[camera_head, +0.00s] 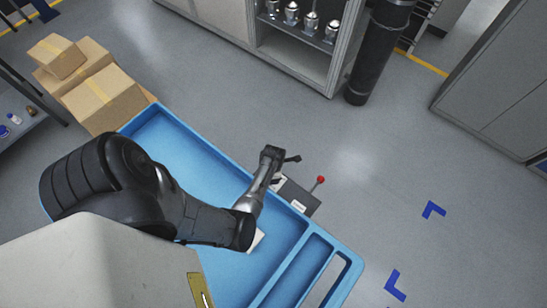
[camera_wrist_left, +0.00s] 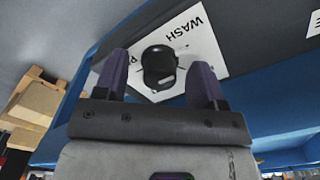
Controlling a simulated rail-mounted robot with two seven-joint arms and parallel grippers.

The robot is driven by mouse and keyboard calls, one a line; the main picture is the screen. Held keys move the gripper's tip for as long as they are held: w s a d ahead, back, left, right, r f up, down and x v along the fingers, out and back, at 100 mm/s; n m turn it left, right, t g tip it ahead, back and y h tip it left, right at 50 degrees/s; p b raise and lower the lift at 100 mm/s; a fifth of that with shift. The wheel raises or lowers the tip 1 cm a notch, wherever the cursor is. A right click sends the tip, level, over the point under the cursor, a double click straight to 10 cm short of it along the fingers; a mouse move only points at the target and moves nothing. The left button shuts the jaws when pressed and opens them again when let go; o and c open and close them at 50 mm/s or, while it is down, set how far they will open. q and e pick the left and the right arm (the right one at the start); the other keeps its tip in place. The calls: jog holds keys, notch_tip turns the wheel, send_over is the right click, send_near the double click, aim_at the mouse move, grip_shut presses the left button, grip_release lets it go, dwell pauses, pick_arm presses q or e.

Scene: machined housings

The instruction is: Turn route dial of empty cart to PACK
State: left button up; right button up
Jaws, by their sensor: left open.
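In the left wrist view, a black route dial (camera_wrist_left: 158,66) sits on a white plate (camera_wrist_left: 205,52) lettered WASH, with a second label starting with P partly hidden by a finger. Which label the dial points to is unclear. My left gripper (camera_wrist_left: 160,62) is open, its two dark fingers appearing on either side of the dial; I cannot tell whether they touch it. In the head view my left gripper (camera_head: 281,158) is at the cart's far edge. My right gripper is out of view.
A grey box (camera_head: 298,197) with a red-knobbed lever (camera_head: 319,180) is at the cart's edge. Cardboard boxes (camera_head: 100,95) stand at the left. A cabinet (camera_head: 300,60) holding metal housings is at the back. The floor right of the cart is clear, with blue corner marks (camera_head: 433,210).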

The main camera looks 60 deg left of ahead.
pick_arm(q)
jog(key=shift+c, duration=0.3)
jog(key=c, duration=0.9)
jog(key=shift+o, duration=0.2)
